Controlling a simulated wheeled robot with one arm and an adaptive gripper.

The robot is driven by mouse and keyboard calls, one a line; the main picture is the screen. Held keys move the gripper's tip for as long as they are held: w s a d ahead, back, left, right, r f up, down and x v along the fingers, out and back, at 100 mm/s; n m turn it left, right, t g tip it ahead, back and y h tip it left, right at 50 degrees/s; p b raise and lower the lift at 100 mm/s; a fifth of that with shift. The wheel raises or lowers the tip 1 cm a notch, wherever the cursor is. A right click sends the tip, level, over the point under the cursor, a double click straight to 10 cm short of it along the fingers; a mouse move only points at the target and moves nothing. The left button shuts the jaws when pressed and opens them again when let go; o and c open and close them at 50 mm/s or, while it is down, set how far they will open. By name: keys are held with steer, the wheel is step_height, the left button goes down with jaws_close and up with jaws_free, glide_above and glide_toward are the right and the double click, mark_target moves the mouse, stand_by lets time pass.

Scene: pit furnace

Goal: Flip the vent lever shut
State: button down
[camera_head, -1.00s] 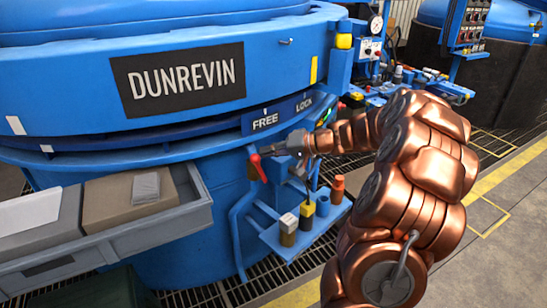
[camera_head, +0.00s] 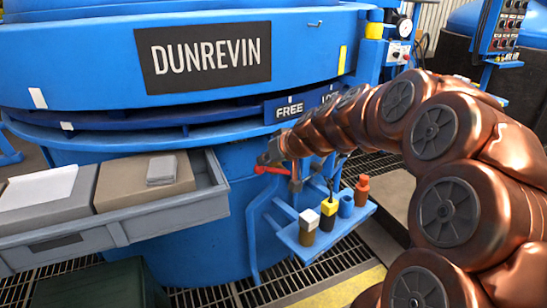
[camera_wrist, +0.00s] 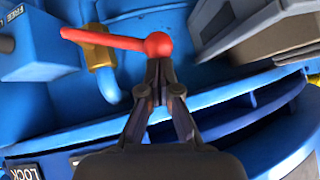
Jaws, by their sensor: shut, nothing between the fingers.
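The red vent lever (camera_head: 271,169) is on the front of the blue furnace body, below the FREE sign. It lies nearly horizontal, with its knob end to the left. In the wrist view the lever (camera_wrist: 115,39) runs from a brass fitting (camera_wrist: 97,50) on a blue pipe to a round red knob (camera_wrist: 158,44). My gripper (camera_wrist: 158,66) is shut and empty, its fingertips at the knob, touching or very close. In the head view my gripper (camera_head: 264,158) is small, dark and just above the knob end.
A grey tray (camera_head: 150,218) with boxes juts out left of the lever. A blue shelf (camera_head: 325,238) with several small containers is below right. The FREE sign (camera_head: 288,110) is above, and my arm partly covers its LOCK end.

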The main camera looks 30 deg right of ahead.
steer(key=shift+a+f+n+h, duration=0.6)
steer(key=shift+a+f+h, duration=0.5)
steer(key=shift+f, duration=0.15)
steer(key=shift+s+a+f+b, duration=0.15)
steer(key=shift+a+f, duration=0.1)
steer(key=shift+f, duration=0.4)
steer(key=shift+w+a+f+b, duration=0.1)
steer(key=shift+a+f+b, duration=0.1)
steer(key=shift+f, duration=0.4)
steer(key=shift+s+a+f, duration=0.1)
steer(key=shift+f, duration=0.1)
steer(key=shift+r, duration=0.1)
step_height(320, 180, up, 5)
steer(key=p, duration=0.5)
glide_toward(257, 170)
steer(key=shift+s+a+r, duration=0.3)
steer(key=shift+a+r, duration=0.25)
steer(key=shift+a, duration=0.25)
steer(key=shift+s+a+r, duration=0.3)
steer(key=shift+a+r, duration=0.25)
steer(key=shift+a, duration=0.25)
